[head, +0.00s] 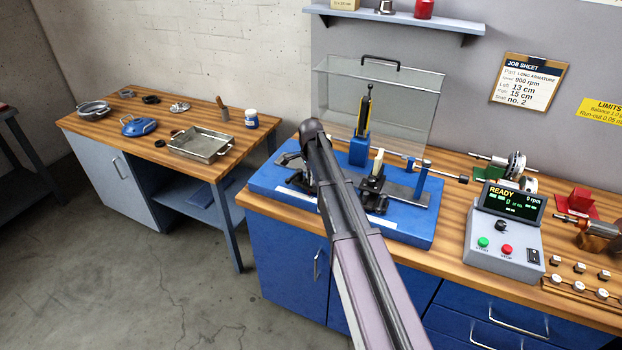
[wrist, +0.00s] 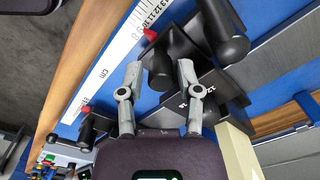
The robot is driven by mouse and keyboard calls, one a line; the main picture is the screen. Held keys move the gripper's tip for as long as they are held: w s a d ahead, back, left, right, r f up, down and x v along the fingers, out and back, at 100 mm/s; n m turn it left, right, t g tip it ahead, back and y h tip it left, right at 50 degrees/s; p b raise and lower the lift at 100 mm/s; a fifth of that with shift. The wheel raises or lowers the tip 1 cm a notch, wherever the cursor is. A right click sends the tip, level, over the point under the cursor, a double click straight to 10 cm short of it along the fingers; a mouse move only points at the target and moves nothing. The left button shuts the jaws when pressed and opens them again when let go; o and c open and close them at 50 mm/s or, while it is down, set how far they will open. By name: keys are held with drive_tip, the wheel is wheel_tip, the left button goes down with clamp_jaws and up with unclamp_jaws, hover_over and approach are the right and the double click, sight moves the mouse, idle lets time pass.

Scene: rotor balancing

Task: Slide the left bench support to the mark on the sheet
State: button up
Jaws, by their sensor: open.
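The left bench support (head: 292,180) is a black carriage on the blue balancing bench (head: 262,180), partly hidden by my arm in the head view. In the wrist view a black support (wrist: 172,50), seemingly the left one, has a dark round-ended lever and a red pointer (wrist: 150,35) at the white cm scale (wrist: 105,65). My gripper (wrist: 160,68) is open, its two fingertips on either side of a black part of this support; contact cannot be told. The head view hides the gripper. The job sheet (head: 526,84) reads Left 13 cm, Right 15 cm.
The right support (head: 375,190) stands to the right on the same bench. A clear guard with a black handle (head: 381,60) stands behind. A control box (head: 503,240) reading READY is at the right. Another wooden table (head: 105,120) with a tray stands at the left.

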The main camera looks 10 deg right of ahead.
sight(303, 184)
clamp_jaws()
drive_tip(key=shift+w+a, duration=0.85)
drive_tip(key=shift+a, duration=0.2)
drive_tip(key=shift+w+a, duration=0.15)
drive_tip(key=shift+a, duration=0.25)
unclamp_jaws()
drive_tip(key=shift+d, duration=0.1)
